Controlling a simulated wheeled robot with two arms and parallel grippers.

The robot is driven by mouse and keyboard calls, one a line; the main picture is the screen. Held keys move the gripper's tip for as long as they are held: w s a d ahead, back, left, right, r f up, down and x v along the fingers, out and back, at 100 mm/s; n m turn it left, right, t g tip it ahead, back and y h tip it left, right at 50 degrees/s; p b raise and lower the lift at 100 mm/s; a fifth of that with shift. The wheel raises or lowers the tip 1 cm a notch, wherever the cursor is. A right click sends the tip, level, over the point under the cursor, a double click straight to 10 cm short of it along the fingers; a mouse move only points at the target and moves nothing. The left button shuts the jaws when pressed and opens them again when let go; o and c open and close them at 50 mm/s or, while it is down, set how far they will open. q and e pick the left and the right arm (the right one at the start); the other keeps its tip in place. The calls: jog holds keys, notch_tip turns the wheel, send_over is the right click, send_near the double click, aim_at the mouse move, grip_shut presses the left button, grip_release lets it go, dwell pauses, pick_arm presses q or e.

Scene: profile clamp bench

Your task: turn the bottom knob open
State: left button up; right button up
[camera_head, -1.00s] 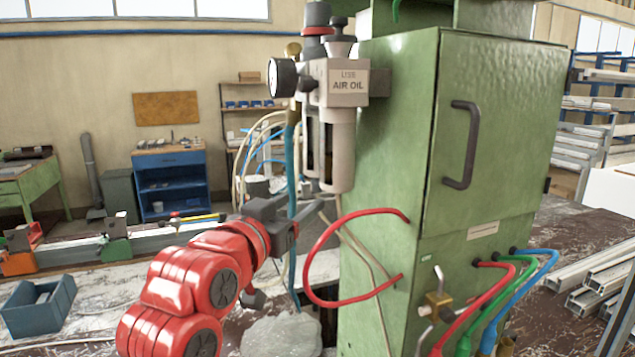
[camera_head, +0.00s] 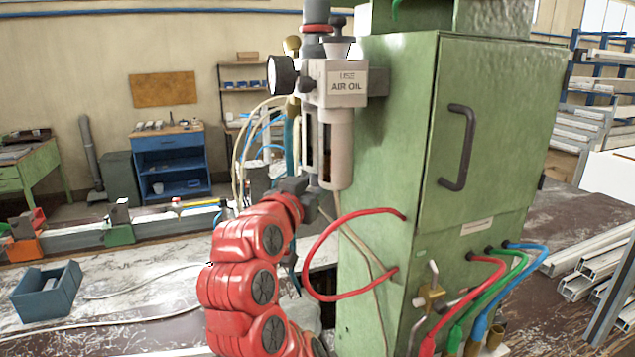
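The air-oil unit (camera_head: 338,85) with its pressure gauge (camera_head: 281,75) is mounted on the left side of the green cabinet. Two bowls hang under it, the light one (camera_head: 337,150) in front. I cannot make out a bottom knob; the underside of the bowls is partly covered by my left gripper (camera_head: 318,190). The gripper is dark grey, on a red arm coming up from below, right at the lower end of the bowls. Whether its fingers touch or hold anything there is hidden. My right gripper is not in view.
A red hose (camera_head: 325,235) loops from the cabinet (camera_head: 400,150) close to the right of my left gripper. A brass valve (camera_head: 430,292) and coloured hoses are at the cabinet's lower front. A blue bin (camera_head: 45,292) lies on the bench at left.

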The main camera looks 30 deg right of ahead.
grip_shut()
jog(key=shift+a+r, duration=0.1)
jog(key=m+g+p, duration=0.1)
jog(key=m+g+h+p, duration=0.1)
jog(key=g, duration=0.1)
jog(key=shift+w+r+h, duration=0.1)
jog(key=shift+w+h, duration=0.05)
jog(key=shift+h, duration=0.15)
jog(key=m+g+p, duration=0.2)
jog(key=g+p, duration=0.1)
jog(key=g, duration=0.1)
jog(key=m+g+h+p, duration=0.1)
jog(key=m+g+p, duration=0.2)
jog(key=p, duration=0.1)
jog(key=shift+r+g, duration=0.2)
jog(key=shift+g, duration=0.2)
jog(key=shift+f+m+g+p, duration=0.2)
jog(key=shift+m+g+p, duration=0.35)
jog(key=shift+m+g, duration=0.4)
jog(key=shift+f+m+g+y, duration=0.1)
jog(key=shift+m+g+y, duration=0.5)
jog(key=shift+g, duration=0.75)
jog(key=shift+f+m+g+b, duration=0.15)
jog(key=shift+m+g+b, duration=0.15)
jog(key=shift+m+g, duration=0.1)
